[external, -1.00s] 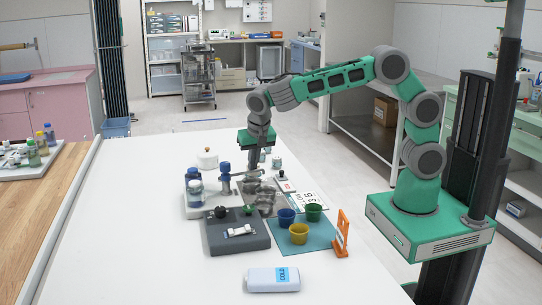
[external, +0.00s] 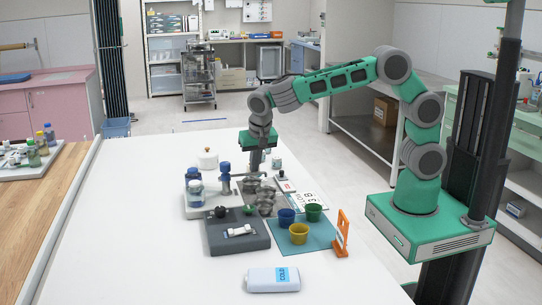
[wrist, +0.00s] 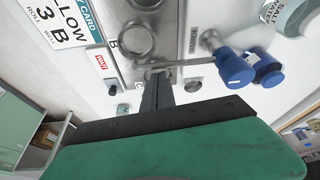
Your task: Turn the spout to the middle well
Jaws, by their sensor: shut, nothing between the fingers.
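The spout (wrist: 183,64) is a thin metal bar reaching left from a blue-capped post (wrist: 235,68) in the wrist view. In the external view the blue post (external: 225,172) stands left of my gripper. The spout's end lies over the metal plate, between the well by letter B (wrist: 137,42) and the area by letter C. The B well is the middle one; another well (wrist: 145,3) is cut off at the top edge. The C well is largely hidden by my fingers. My gripper (wrist: 157,80) is shut and empty, close beside the spout's end; contact is unclear.
A card (wrist: 60,20) reading "3 B" lies left of the plate. A red WAIT label (wrist: 100,62) and blue-capped bottles (external: 194,190) are nearby. Blue, green and yellow cups (external: 299,233) stand on a teal mat. The table's left front is clear.

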